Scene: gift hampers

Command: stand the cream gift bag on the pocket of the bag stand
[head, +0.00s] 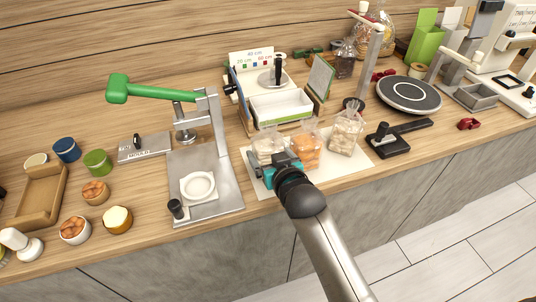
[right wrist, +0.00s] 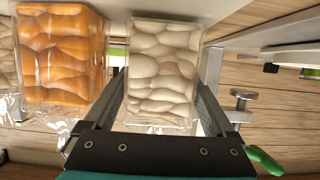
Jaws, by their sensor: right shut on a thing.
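The cream gift bag (head: 268,142) is a clear bag of pale pieces at the left end of a row of bags. It also shows in the right wrist view (right wrist: 163,70), upright between the two fingers. My right gripper (head: 275,170) is shut on it from the front; the gripper hides its lower part in the head view. I cannot tell whether it is clear of the mat. Behind it stands a white open-topped holder (head: 281,107) with a green-striped front; I cannot tell for sure that this is the bag stand's pocket. My left gripper is not in view.
An orange-filled bag (head: 307,152) stands close beside the held bag, with a beige-filled bag (head: 345,131) farther right. All are at a pale mat (head: 348,166). A grey press with a green lever (head: 160,92) is at the left. A black-handled tool (head: 389,143) lies right.

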